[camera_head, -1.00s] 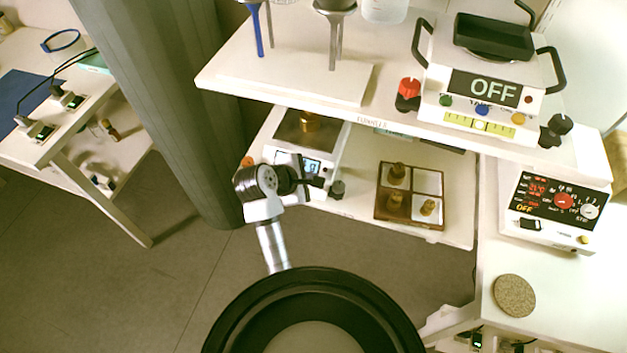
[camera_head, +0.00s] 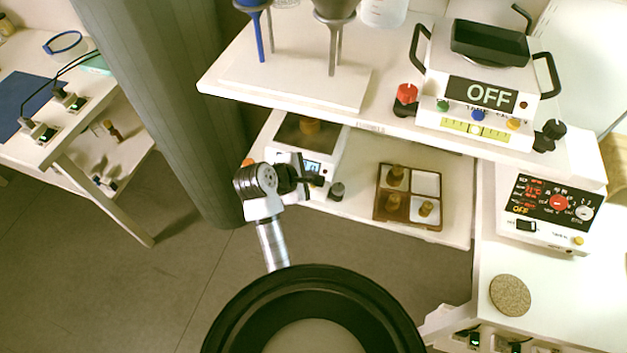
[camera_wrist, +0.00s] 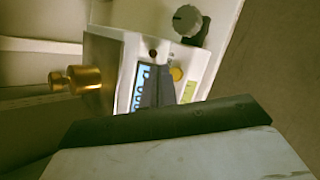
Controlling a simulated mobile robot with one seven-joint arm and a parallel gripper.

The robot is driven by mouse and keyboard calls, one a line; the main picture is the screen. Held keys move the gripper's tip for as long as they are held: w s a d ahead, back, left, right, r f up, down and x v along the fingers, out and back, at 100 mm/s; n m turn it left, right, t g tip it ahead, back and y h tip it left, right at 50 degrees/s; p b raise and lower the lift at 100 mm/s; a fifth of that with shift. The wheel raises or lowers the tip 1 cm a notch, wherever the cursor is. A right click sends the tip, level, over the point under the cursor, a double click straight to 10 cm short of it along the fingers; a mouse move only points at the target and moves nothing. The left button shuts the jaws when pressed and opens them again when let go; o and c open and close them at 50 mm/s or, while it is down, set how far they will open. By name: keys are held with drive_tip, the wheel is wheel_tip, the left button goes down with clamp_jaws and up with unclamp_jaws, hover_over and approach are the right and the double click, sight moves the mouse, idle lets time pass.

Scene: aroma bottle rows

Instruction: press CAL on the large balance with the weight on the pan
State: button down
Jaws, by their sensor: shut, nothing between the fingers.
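A white balance (camera_head: 330,150) stands on the lower shelf with a brass weight (camera_head: 310,127) on its dark pan. In the wrist view the brass weight (camera_wrist: 85,80) is at the left, beside the balance's lit blue display (camera_wrist: 141,85). A yellow button (camera_wrist: 177,73) and a small dark button (camera_wrist: 153,53) are on the same front panel. My gripper (camera_head: 316,180) is shut and empty in front of this panel. In the wrist view its dark fingers (camera_wrist: 158,84) overlap the panel between display and yellow button; I cannot tell whether they touch it. Button lettering is unreadable.
A grey knob (camera_head: 337,190) stands at the balance's right corner. A tray (camera_head: 408,224) with several brass weights lies to the right. The upper shelf (camera_head: 290,85) overhangs behind and carries a device reading OFF (camera_head: 490,95). A control box (camera_head: 550,205) stands at right.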

drive_tip(key=shift+r, duration=0.1)
wheel_tip(320, 180, up, 5)
drive_tip(key=p, duration=0.4)
drive_tip(key=shift+p, duration=0.35)
idle(0.6)
